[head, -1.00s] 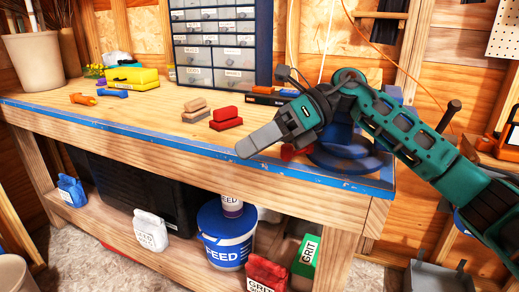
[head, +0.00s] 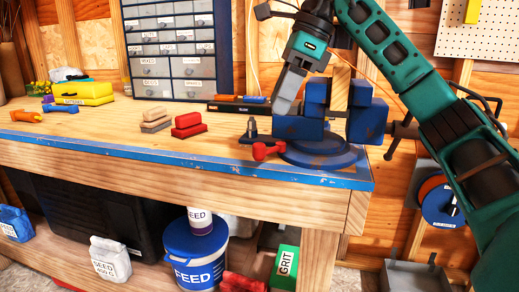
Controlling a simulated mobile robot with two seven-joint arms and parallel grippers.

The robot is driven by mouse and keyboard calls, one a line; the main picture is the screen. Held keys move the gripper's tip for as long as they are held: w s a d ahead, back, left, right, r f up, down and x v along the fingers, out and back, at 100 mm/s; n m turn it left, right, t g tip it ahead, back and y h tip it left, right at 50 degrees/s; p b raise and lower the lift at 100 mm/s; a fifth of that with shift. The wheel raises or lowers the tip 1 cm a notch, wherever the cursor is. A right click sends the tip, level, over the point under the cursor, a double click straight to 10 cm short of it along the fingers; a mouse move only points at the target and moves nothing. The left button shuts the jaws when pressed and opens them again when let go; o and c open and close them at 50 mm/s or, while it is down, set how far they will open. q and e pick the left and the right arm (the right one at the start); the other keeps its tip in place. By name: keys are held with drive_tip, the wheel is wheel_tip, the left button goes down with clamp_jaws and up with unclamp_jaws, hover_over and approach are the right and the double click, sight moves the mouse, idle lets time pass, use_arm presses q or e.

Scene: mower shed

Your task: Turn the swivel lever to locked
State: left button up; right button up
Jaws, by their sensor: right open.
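The swivel lever (head: 266,151) is a short red handle at the front left of the round base of a blue bench vise (head: 318,152). The vise stands at the right front corner of the workbench, with a piece of wood (head: 341,86) upright in its jaws. My right gripper (head: 284,108) points down over the left side of the vise, above the lever and apart from it. It is open, though its fingers overlap in this view. It holds nothing that I can see. My left gripper is out of view.
A small dark upright piece (head: 251,131) stands just behind the lever. Red blocks (head: 187,125) and brown blocks (head: 156,120) lie to the left. A drawer cabinet (head: 180,50) stands behind. The vise's dark screw handle (head: 404,130) sticks out right. The front bench strip is clear.

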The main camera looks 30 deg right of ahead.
sight(261, 144)
drive_tip(key=b+x, duration=0.2)
drive_tip(key=x, duration=0.6)
drive_tip(key=shift+f, duration=0.15)
drive_tip(key=shift+w+a+f+b, duration=0.25)
drive_tip(key=shift+f+b, duration=0.1)
drive_tip(key=shift+f, duration=0.15)
drive_tip(key=shift+c, duration=0.3)
clamp_jaws()
